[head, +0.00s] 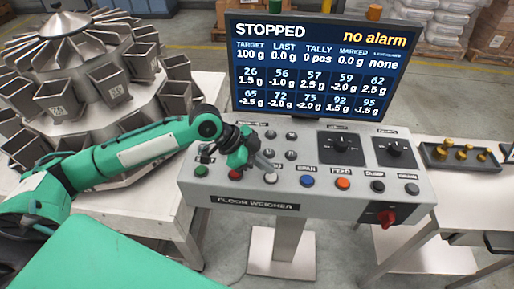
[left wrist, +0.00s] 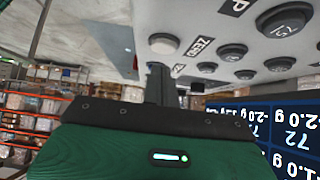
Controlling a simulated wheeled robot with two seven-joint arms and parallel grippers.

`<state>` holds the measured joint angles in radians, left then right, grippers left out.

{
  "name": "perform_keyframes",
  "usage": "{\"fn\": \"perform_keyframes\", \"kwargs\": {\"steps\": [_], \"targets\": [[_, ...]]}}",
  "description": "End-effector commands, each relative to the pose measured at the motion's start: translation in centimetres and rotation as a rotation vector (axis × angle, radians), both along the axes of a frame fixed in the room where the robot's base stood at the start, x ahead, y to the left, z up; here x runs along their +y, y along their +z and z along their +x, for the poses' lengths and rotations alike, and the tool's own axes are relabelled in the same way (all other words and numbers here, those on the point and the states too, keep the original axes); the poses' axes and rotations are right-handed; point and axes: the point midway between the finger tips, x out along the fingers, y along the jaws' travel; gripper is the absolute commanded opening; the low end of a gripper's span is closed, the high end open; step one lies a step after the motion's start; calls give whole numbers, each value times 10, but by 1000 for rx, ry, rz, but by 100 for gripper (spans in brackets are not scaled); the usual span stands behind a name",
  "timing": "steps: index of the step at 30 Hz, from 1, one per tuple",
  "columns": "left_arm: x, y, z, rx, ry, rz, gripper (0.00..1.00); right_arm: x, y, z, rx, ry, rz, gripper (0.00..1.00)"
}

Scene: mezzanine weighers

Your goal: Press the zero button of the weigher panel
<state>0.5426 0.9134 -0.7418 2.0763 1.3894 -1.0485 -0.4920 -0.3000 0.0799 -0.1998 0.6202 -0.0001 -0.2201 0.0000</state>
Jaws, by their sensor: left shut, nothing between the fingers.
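The weigher panel (head: 325,205) is a grey sloped console marked "FLOOR WEIGHER". Its zero button is a pale grey round cap (head: 270,178) in the front row, between the red and the blue buttons. In the left wrist view the zero button (left wrist: 163,43) sits beside its "ZERO" label, in a dark collar. My left gripper (head: 258,167) is shut and empty, with its fingers reaching down towards the zero button. In the left wrist view the closed fingertips (left wrist: 158,68) are very close to the button; I cannot tell whether they touch it. My right gripper is not in view.
A screen (head: 310,65) behind the panel reads "STOPPED" and "no alarm". Close neighbours are the red button (head: 235,174), the blue span button (head: 307,181) and small keypad keys (head: 291,135). A red rotary switch (head: 386,217) is at the front right. A tray of brass weights (head: 460,157) stands right.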

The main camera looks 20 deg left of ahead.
Motion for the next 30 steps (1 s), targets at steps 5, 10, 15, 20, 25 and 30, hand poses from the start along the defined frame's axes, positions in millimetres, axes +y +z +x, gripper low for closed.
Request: {"fn": "perform_keyframes", "kwargs": {"steps": [5, 10, 15, 20, 25, 30], "targets": [[0, -15, 0, 0, 1, -1, 0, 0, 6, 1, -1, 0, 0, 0], [0, -19, 0, -1, -1, -1, 0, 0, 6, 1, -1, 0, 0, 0], [0, -19, 0, -2, -1, -1, 0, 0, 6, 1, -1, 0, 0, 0], [0, -28, 0, 1, -1, -1, 0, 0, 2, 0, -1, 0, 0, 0], [0, -39, -1, 3, -1, 1, 0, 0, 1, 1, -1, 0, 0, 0], [0, -42, -2, 9, -4, 5, 0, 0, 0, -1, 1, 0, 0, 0]]}}
